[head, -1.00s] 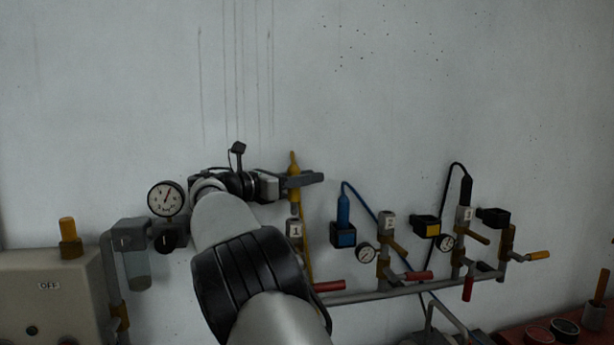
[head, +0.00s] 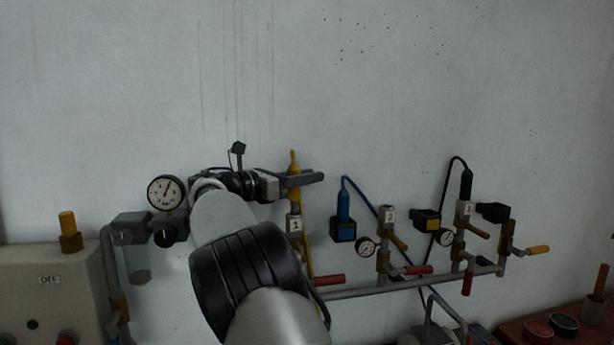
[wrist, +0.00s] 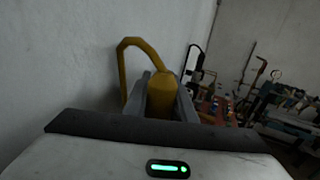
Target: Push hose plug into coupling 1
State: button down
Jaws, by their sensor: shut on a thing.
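My gripper (head: 303,180) is shut on the yellow hose plug (head: 294,166), which stands upright between the fingers. In the wrist view the plug (wrist: 161,98) sits between the two grey fingers, and its yellow hose loops up and to the left. Coupling 1 (head: 295,226), a grey fitting with a white "1" label, is directly below the plug. The plug's lower end is at or just inside the coupling's top; I cannot tell how deep it sits. The fingers partly hide the plug.
A red-handled valve (head: 329,280) is below coupling 1. A pressure gauge (head: 166,192) is left of my arm. The wall above is clear.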

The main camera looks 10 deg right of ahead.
jog(key=shift+f+b, duration=0.65)
jog(key=shift+f, duration=1)
jog(key=c, duration=1.4)
grip_release()
notch_tip(320, 180, up, 10)
jog(key=shift+p, duration=0.9)
